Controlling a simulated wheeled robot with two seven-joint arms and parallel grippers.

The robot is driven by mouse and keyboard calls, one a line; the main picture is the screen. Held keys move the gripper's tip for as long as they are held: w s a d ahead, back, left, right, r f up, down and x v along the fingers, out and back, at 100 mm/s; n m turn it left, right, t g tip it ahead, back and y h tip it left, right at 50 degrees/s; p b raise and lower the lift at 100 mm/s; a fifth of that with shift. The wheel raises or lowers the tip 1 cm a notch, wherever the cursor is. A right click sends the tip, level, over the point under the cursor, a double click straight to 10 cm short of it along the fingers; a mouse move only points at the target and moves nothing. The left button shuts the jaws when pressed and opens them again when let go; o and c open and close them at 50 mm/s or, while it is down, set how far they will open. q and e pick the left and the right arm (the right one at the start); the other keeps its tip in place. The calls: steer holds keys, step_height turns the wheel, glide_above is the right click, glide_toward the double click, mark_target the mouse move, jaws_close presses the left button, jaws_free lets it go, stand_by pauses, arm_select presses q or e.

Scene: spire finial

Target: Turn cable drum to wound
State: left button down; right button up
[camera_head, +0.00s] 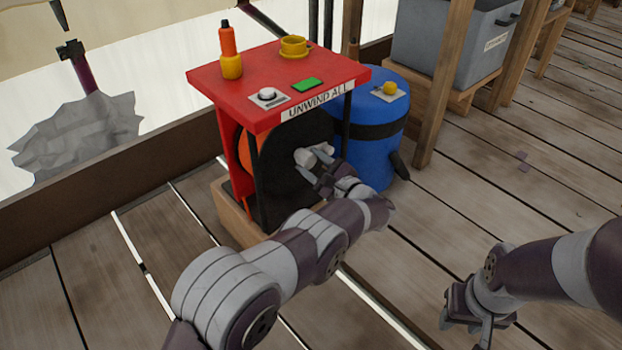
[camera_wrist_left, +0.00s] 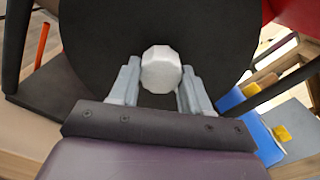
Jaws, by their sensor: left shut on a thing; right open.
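The cable drum unit has a red top (camera_head: 240,85) with a label reading "UNWIND ALL". Below it is a black drum disc (camera_head: 285,190) with an orange part (camera_head: 252,152) showing at its left edge. A light grey knob (camera_head: 303,158) stands out from the disc; it also shows in the left wrist view (camera_wrist_left: 161,70). My left gripper (camera_head: 322,168) is at the knob, with its fingers on either side of it (camera_wrist_left: 160,88), shut on it. The drum's lower part is partly hidden by my left arm. My right gripper (camera_head: 467,318) is open and empty, low over the planks at the right.
On the red top are an orange and yellow tool (camera_head: 229,50), a yellow ring (camera_head: 294,47), a white button (camera_head: 267,94) and a green pad (camera_head: 307,85). A blue barrel (camera_head: 375,150) stands close right of the drum. A grey bin (camera_head: 440,45) is behind.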

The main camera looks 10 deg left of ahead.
arm_select(q)
steer(key=shift+n+b, duration=1.05)
steer(key=shift+n, duration=0.35)
steer(key=c, duration=0.5)
jaws_free()
steer(key=p+v, duration=0.5)
steer(key=v, duration=0.7)
steer(key=shift+s+d, duration=0.15)
steer(key=shift+d, duration=0.15)
